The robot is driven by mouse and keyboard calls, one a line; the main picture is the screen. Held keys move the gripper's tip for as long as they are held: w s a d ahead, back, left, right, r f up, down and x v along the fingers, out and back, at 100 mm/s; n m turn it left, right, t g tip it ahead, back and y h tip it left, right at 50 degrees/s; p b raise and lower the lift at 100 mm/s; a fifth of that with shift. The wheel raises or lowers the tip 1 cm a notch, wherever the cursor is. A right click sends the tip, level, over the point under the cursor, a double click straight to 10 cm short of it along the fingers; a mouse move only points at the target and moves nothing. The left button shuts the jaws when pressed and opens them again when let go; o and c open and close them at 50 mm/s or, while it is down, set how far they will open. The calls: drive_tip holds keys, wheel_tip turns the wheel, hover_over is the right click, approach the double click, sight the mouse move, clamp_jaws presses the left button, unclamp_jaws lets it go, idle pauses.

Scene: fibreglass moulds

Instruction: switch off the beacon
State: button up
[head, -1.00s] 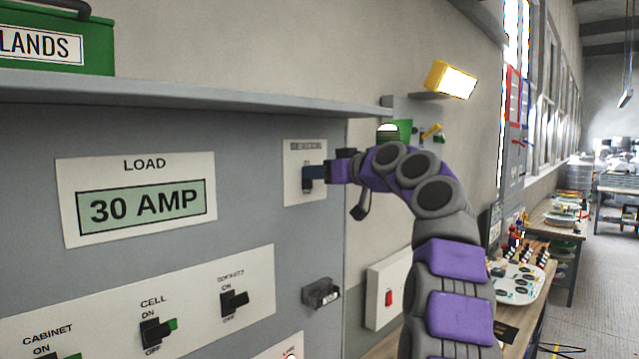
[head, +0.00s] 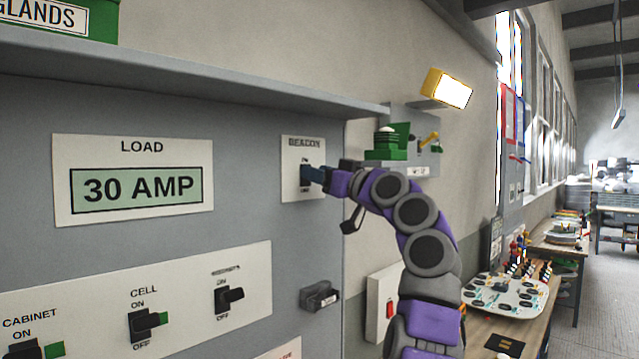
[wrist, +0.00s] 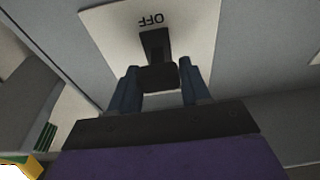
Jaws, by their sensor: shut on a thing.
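The beacon switch plate (head: 303,168) is a white panel labelled BEACON with an ON mark, at the right end of the grey cabinet in the head view. My gripper (head: 312,175) is at this plate, its blue fingers over the switch lever. In the wrist view the dark lever (wrist: 158,62) sits between the two blue fingertips of my gripper (wrist: 158,82), which is shut on it. The word OFF shows upside down on the plate beside the lever's base. In the head view the fingers hide most of the lever and the OFF mark, so its position is hard to tell.
A LOAD display (head: 135,190) reads 30 AMP. Several other switches sit below, including CELL (head: 147,322) and CABINET. A black latch (head: 319,296) sticks out below the beacon plate. A shelf (head: 180,80) overhangs the panel. A lit yellow lamp (head: 447,88) is on the wall.

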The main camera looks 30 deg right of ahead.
drive_tip(key=shift+w+f+t+y+b, duration=0.1)
drive_tip(key=shift+f+t+y+b, duration=0.2)
drive_tip(key=shift+f+t+b, duration=0.7)
drive_tip(key=shift+w+t+y+b, duration=0.1)
drive_tip(key=shift+t+y+b, duration=0.2)
drive_tip(key=shift+t+b, duration=0.35)
drive_tip(key=shift+f+t+p, duration=0.2)
drive_tip(key=shift+t+p, duration=0.1)
drive_tip(key=shift+t, duration=0.15)
drive_tip(key=shift+t+y, duration=0.3)
drive_tip(key=shift+w+f+p, duration=0.1)
drive_tip(key=shift+p, duration=0.25)
drive_tip(key=shift+f+t+y+p, duration=0.1)
drive_tip(key=shift+t+y+p, duration=0.2)
drive_tip(key=shift+t+p, duration=0.45)
drive_tip(key=shift+f+t, duration=0.1)
drive_tip(key=shift+t, duration=0.15)
drive_tip(key=o, duration=1)
drive_tip(key=shift+d, duration=0.1)
drive_tip(key=shift+f, duration=0.1)
